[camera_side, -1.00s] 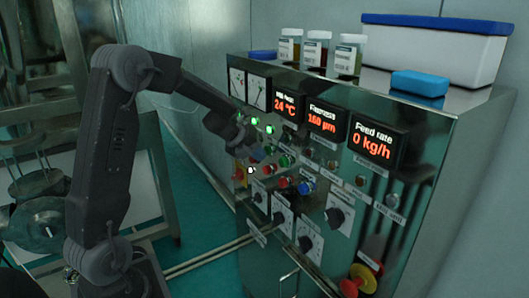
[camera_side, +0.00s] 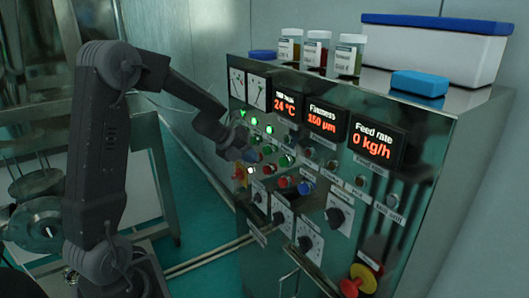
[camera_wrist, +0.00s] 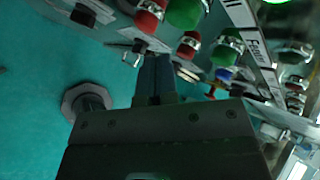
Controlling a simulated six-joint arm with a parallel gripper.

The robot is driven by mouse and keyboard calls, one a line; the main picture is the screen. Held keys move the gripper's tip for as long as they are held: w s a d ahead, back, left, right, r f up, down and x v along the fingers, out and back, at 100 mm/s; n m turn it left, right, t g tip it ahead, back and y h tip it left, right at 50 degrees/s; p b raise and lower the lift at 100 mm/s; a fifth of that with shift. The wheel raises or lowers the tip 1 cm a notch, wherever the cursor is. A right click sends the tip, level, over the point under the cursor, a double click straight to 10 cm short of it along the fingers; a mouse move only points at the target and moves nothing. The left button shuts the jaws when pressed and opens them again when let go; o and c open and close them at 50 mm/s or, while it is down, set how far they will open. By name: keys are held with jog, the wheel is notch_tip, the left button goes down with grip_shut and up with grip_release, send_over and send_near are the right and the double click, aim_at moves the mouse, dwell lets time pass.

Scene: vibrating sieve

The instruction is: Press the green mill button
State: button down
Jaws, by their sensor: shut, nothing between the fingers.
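My gripper (camera_side: 249,156) is close to the left part of the control panel (camera_side: 290,272) in the side view. In the wrist view its fingers (camera_wrist: 154,62) are shut together and empty, pointing at the panel. Green buttons show there at the top (camera_wrist: 186,10) and to the right of the fingertips (camera_wrist: 229,47). Red buttons (camera_wrist: 150,16) sit beside them. In the side view a green button (camera_side: 286,160) is right of my gripper. I cannot read which green button is the mill's, and I cannot see contact with one.
Red buttons (camera_side: 269,170) and a blue button (camera_side: 306,187) sit low on the panel, above black knobs (camera_side: 335,217). A red emergency knob on yellow (camera_side: 358,281) is at lower right. Displays (camera_side: 373,142) are above. Jars (camera_side: 317,50) and boxes (camera_side: 433,50) stand on top.

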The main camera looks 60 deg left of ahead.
jog(key=s, duration=0.4)
